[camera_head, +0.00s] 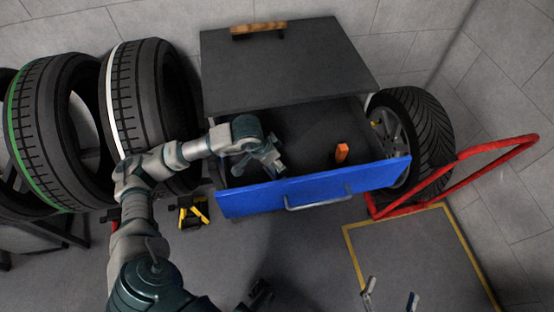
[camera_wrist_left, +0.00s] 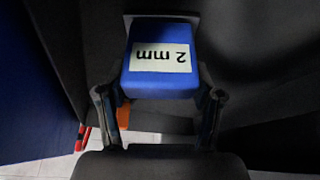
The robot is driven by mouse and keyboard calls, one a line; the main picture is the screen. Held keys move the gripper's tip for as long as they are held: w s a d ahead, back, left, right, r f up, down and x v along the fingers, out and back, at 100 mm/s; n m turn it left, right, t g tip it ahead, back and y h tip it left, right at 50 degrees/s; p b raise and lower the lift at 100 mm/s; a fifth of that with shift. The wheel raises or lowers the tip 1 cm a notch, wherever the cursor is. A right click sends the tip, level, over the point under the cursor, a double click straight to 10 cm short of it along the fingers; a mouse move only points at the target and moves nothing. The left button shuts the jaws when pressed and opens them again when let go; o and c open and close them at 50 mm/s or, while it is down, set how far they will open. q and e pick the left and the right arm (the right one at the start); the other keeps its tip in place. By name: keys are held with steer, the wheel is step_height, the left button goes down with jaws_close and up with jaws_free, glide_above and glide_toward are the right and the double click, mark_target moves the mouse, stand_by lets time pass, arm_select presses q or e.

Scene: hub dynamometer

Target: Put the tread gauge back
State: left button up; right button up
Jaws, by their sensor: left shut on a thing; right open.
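The tread gauge (camera_wrist_left: 160,58) appears to be the blue block with a white "2 mm" label, upside down in the left wrist view. My left gripper (camera_wrist_left: 158,105) is shut on it, one finger at each side. In the head view, my left gripper (camera_head: 270,163) is over the left part of the open drawer (camera_head: 315,188); the gauge is not clearly visible there. My right gripper (camera_head: 390,296) is open and empty at the bottom edge, in front of the drawer. Its fingertips are apart.
An orange object (camera_head: 342,152) sits in the drawer's right part. The dark cabinet top (camera_head: 290,65) holds a wooden-handled tool (camera_head: 258,28). Tires (camera_head: 60,130) stand at left. A treaded wheel (camera_head: 430,125) and red frame (camera_head: 480,150) are at right. A yellow-black object (camera_head: 193,212) is on the floor.

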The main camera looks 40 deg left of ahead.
arm_select(q)
steer(key=o, duration=0.9)
steer(key=shift+a+f, duration=0.15)
steer(key=o, duration=0.4)
steer(key=shift+a, duration=0.2)
arm_select(e)
steer(key=shift+w+a, duration=0.1)
steer(key=shift+a, duration=0.35)
arm_select(q)
steer(key=shift+d, duration=0.2)
arm_select(e)
steer(key=shift+d, duration=0.15)
arm_select(q)
steer(key=shift+d+r, duration=0.1)
steer(key=shift+r, duration=0.1)
steer(key=shift+p+v, duration=1.55)
steer(key=shift+v, duration=4.4)
arm_select(e)
step_height(320, 180, down, 7)
steer(key=d+g+h, duration=0.1)
steer(key=g, duration=0.4)
steer(key=shift+s+d+g+h, duration=0.25)
steer(key=shift+s+g+h, duration=0.15)
steer(key=shift+a+f, duration=0.1)
steer(key=shift+a, duration=0.05)
